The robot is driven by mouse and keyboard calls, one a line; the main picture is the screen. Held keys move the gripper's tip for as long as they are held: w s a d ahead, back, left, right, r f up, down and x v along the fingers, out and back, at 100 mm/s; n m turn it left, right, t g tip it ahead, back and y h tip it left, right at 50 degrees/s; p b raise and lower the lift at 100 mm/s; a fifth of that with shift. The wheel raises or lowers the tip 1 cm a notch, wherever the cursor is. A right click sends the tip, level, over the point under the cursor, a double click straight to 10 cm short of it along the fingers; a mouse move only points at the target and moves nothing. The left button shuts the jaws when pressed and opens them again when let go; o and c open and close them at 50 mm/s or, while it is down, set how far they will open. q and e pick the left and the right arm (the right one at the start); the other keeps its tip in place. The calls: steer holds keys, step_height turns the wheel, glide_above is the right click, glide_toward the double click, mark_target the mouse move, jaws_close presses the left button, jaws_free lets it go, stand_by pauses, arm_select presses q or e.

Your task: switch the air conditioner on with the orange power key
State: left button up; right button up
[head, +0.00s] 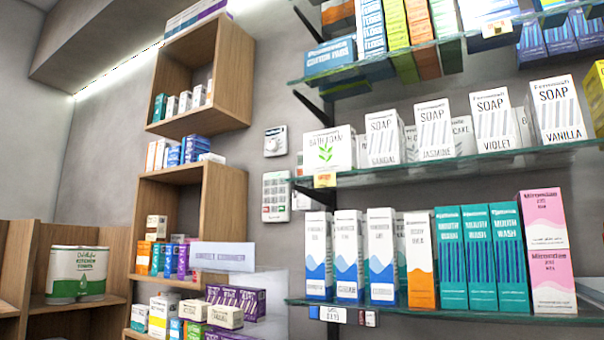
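A pale wall panel with several small keys (276,196) is mounted on the grey wall, between the wooden shelves and the glass shelves. The keys are too small to tell which one is orange. A smaller white wall unit with a round dial (275,141) is fixed just above it. I cannot tell from this view which of the two belongs to the air conditioner. The air conditioner's own body is not recognisable in view. Neither of my grippers shows in the head view.
Glass shelves (430,169) with soap and mouthwash boxes stand right of the panel, their left ends close to it. Wooden shelf units (221,190) with small boxes stand to its left. Below the panel are a pale sign (223,256) and purple boxes (238,300).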

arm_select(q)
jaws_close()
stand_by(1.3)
